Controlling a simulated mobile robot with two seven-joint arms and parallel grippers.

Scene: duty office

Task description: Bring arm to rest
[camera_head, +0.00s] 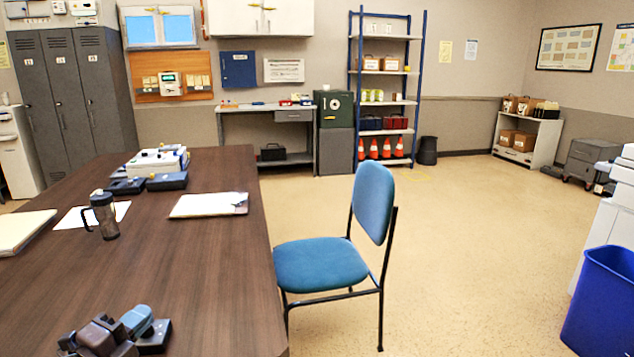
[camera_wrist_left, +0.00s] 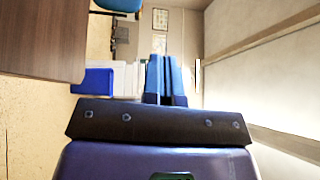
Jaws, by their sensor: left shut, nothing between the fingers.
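My left gripper (camera_head: 150,328) shows at the bottom left edge of the head view, in front of the brown desk top, partly cut off by the frame. It holds nothing. In the left wrist view its two blue fingers (camera_wrist_left: 165,78) are together beyond the dark plate of the gripper, with nothing between them. Most of the left arm is outside the head view. My right gripper and arm are not in either view.
The brown desk (camera_head: 190,290) carries a dark mug (camera_head: 104,215), papers and a white clipboard (camera_head: 209,205). A blue chair (camera_head: 320,265) stands at its right side. A blue bin (camera_head: 602,300) is at far right. Open floor lies between chair and bin.

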